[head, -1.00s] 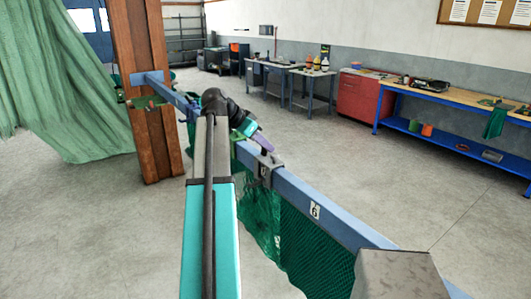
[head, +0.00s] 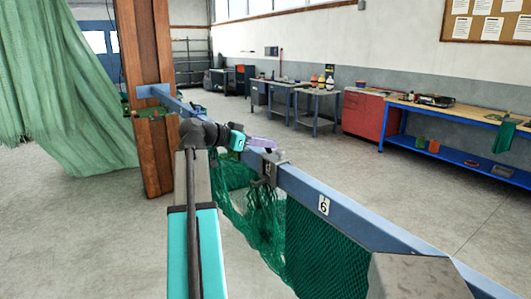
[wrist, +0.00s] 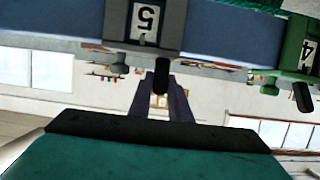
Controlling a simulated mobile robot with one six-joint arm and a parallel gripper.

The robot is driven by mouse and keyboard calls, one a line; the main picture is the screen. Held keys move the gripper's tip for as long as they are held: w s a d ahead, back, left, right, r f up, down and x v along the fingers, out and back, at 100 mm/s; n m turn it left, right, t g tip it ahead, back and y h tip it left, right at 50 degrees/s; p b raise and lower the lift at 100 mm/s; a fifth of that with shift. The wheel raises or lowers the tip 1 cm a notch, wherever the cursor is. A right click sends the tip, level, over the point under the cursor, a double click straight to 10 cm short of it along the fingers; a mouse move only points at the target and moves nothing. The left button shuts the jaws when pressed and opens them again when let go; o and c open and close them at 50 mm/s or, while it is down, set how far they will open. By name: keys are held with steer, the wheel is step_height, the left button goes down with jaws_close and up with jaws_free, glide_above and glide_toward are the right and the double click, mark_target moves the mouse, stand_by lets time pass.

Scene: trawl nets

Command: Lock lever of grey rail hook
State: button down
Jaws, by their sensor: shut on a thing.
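The grey rail hook (head: 271,166) sits over the blue rail, and in the wrist view it shows at the top with a plate marked 5 (wrist: 145,20). Its short dark lever (wrist: 161,76) lies between the purple fingertips. My gripper (wrist: 164,88) is shut on that lever; in the head view the purple fingers (head: 262,142) reach the top of the hook from the left. The lever's exact angle is hard to tell, and the fingers partly hide it in the head view.
A green hook marked 4 (wrist: 296,45) sits beside it on the blue rail (head: 345,211). Green netting (head: 320,250) hangs below the rail. A wooden post (head: 146,60) stands at the far left. A grey boxy piece (head: 415,280) covers the lower right. Open floor lies right of the rail.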

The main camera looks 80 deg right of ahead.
steer(key=shift+r+g+h+b, duration=0.1)
steer(key=shift+g+h+b, duration=0.5)
steer(key=shift+b, duration=0.6)
steer(key=c, duration=1.6)
jaws_free()
steer(key=shift+a, duration=0.1)
steer(key=shift+c, duration=0.2)
steer(key=shift+w, duration=0.1)
steer(key=b+v, duration=0.2)
steer(key=v, duration=1.1)
steer(key=shift+w+a, duration=0.2)
steer(key=shift+a, duration=0.05)
steer(key=shift+r, duration=0.1)
